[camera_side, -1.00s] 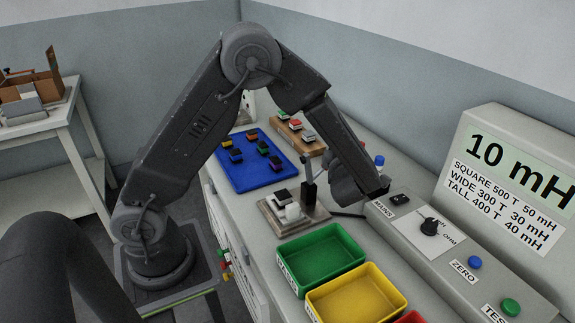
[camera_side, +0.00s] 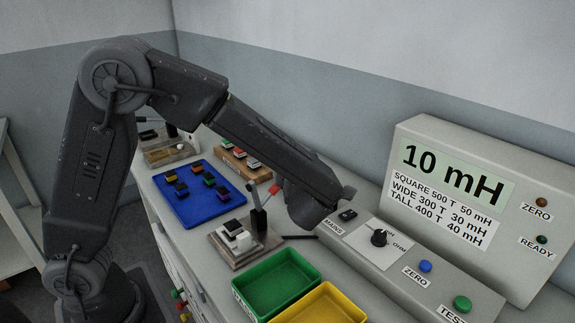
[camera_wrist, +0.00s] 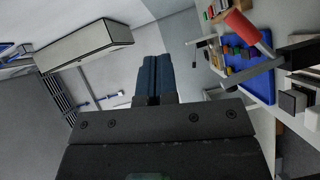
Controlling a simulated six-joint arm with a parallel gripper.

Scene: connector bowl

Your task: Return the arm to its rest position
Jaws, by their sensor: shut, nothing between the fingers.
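My gripper (camera_side: 343,194) is at the end of my arm, above the bench near the MAINS switch of the tester. In the wrist view my gripper (camera_wrist: 153,62) has its two dark fingers together, with nothing between them. The arm reaches from its base at the lower left, over the blue tray, to the right. The fingertips are small in the side view and partly merge with the dark wrist.
A tester (camera_side: 480,165) reads 10 mH. A fixture with a lever (camera_side: 259,215) and a white-and-black part stands below the wrist. A blue tray (camera_side: 224,205) and a wooden rack (camera_side: 262,173) hold several small parts. Green (camera_side: 266,270) and yellow (camera_side: 318,296) bins are in front.

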